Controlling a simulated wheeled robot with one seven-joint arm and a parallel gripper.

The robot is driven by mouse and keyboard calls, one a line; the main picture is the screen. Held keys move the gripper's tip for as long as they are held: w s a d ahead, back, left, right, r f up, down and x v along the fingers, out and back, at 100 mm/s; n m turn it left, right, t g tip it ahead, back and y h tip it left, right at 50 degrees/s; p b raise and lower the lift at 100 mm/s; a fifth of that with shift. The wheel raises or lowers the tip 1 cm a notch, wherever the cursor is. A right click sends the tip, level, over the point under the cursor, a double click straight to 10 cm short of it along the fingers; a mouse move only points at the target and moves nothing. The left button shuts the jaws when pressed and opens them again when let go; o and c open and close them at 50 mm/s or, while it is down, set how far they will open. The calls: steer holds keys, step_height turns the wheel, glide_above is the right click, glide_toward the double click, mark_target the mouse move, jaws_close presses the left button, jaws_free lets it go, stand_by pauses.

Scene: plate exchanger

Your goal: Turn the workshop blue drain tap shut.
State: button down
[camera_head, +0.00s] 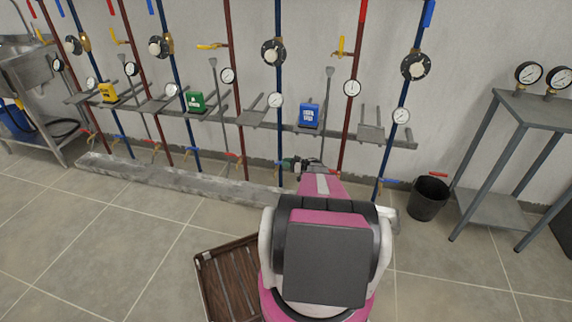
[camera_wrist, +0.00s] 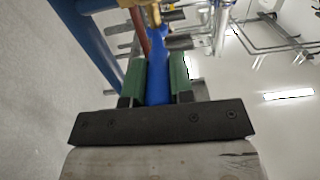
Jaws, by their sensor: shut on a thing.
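The blue drain tap's lever (camera_wrist: 158,82) is between the green fingers of my gripper (camera_wrist: 159,80) in the wrist view. A finger lies along each side of it. A brass part (camera_wrist: 153,14) shows above the lever. In the head view my gripper (camera_head: 297,163) is low at the wall, near the foot of a blue pipe (camera_head: 279,100), and the tap it holds is mostly hidden there. A blue box (camera_head: 309,115) sits on the shelf rail above and to the right.
Red and blue pipes with gauges line the wall. Other taps stand low on both sides, including a blue one (camera_head: 388,181) to the right. A stone kerb (camera_head: 150,178) runs below. A black bucket (camera_head: 428,198), a gauge table (camera_head: 515,108) and a brown slatted tray (camera_head: 226,280) stand nearby.

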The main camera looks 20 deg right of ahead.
steer(key=c, duration=1)
jaws_free()
steer(key=shift+r, duration=0.15)
steer(key=r, duration=0.2)
steer(key=a+r, duration=0.1)
steer(key=r, duration=0.1)
steer(key=shift+s+r, duration=0.15)
steer(key=shift+r, duration=0.15)
steer(key=shift+s+a+r, duration=0.2)
steer(key=shift+a+r, duration=0.85)
steer(key=shift+a, duration=0.7)
steer(key=shift+s+a+r, duration=0.25)
steer(key=shift+a+r, duration=0.75)
steer(key=shift+a, duration=0.8)
steer(key=shift+s+a+r, duration=0.2)
steer(key=shift+a+r, duration=0.85)
steer(key=shift+a, duration=0.7)
